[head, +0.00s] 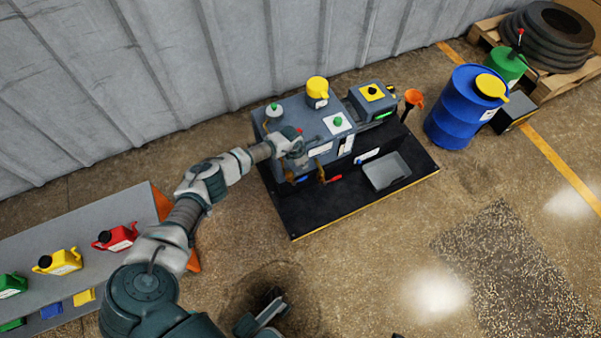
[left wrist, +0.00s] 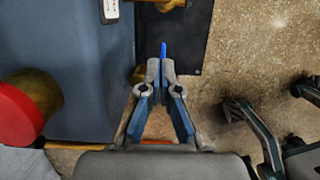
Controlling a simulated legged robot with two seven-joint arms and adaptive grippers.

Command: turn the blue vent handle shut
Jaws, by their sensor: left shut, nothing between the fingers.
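The blue vent handle (left wrist: 163,49) shows in the left wrist view as a thin blue strip just beyond my left fingertips. In the head view a small bit of blue (head: 302,179) shows low on the front of the grey-blue furnace unit (head: 272,124). My left gripper (head: 300,163) is at that front; in the left wrist view its fingers (left wrist: 162,66) are together and empty. Whether they touch the handle I cannot tell. My right gripper (head: 262,316) is at the bottom of the head view, its fingers apart, away from the unit.
Brass fittings (left wrist: 139,74) and a red knob (left wrist: 18,112) are close to my left gripper. A red handle (head: 333,179) is to the right on the unit's front. A grey tray (head: 386,171) lies on the black base (head: 310,215). Open floor lies in front.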

